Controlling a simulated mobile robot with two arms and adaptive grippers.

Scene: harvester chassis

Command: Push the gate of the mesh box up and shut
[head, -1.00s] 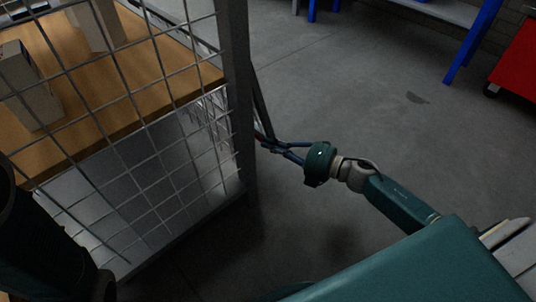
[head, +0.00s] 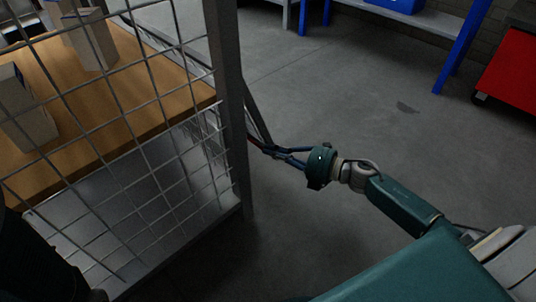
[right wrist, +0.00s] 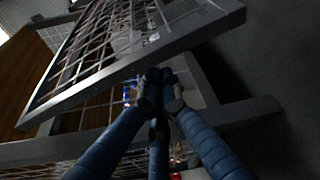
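The mesh box (head: 231,110) has a grey frame and wire walls and fills the left of the head view. Its gate (right wrist: 150,62), a framed mesh panel, stands tilted out from the box in the right wrist view. In the head view a slanting dark bar (head: 257,112) beside the corner post seems to be the gate, nearly edge-on. My right gripper (head: 254,144) has its blue fingers drawn together, with the tips at the gate's lower frame bar in the wrist view (right wrist: 160,76). Whether they touch it is unclear. My left gripper is out of view.
A wooden shelf (head: 110,115) in the box carries pale cartons (head: 28,118). A blue-legged bench (head: 455,50) and a red cabinet (head: 510,75) stand at the back right. The grey floor (head: 350,95) between them and the box is clear.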

